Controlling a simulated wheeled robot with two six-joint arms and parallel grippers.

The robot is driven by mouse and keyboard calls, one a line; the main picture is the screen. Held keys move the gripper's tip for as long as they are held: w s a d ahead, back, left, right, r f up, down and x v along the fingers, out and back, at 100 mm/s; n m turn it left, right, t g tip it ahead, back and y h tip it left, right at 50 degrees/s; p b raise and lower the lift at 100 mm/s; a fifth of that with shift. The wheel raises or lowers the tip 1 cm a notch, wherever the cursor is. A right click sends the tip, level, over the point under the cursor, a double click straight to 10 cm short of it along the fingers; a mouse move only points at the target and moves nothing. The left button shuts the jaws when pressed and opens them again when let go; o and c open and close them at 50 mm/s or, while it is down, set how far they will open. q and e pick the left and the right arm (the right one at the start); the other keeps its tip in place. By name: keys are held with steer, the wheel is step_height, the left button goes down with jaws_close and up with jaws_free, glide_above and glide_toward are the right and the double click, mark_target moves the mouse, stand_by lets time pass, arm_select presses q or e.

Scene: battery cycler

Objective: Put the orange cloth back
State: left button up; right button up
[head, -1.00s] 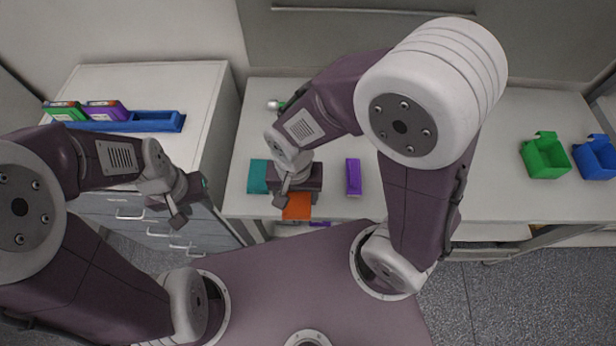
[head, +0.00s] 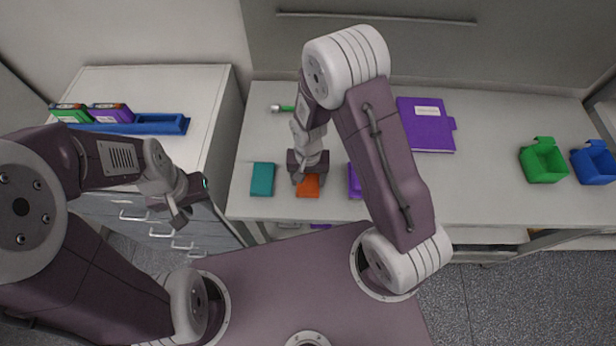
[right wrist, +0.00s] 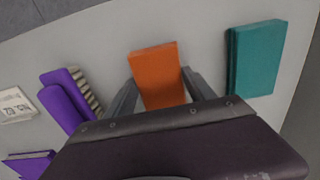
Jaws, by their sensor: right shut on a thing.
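The orange cloth (head: 309,188) is a small flat block at the front of the white table (head: 480,195), between a teal block (head: 262,179) and a purple item (head: 354,182). My right gripper (head: 308,181) is over it and shut on it. In the right wrist view, the orange cloth (right wrist: 158,76) sits between the two fingers of my right gripper (right wrist: 160,88). I cannot tell whether it touches the table. My left gripper (head: 178,210) hangs in front of the drawer cabinet, away from the cloth; its finger gap is not clear.
A purple folder (head: 427,125), a green bin (head: 543,162) and a blue bin (head: 594,164) stand further right. A green-and-silver item (head: 283,108) lies behind. A blue tray (head: 158,124) is on the cabinet (head: 205,100). In the right wrist view, a striped bristly piece (right wrist: 88,90) adjoins the purple item.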

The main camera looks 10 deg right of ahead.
steer(key=shift+f, duration=0.1)
steer(key=o, duration=1.3)
